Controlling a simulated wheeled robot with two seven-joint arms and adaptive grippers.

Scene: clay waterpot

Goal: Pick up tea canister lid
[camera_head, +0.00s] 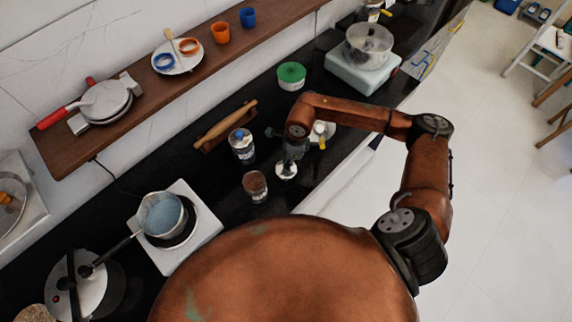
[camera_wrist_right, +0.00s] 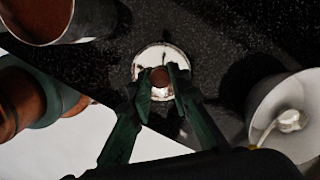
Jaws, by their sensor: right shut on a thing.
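The tea canister lid (camera_wrist_right: 148,64) is a round, shiny disc with a brown knob, between my right fingertips in the right wrist view. My right gripper (camera_wrist_right: 160,84) is shut on its knob. In the head view the lid (camera_head: 286,172) shows below my right gripper (camera_head: 290,156), over the dark counter. I cannot tell whether it touches the counter. An open canister with brown contents (camera_head: 255,186) stands to the left of the lid; an open container with brown contents also shows at the top left of the right wrist view (camera_wrist_right: 40,15). My left gripper is out of view.
A jar with a blue top (camera_head: 242,147) stands beside a wooden rolling pin (camera_head: 226,124) on the counter. A green-topped container (camera_head: 291,74) is farther back. A white bowl (camera_wrist_right: 290,115) is right of the gripper in the wrist view. A pot (camera_head: 163,214) sits left.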

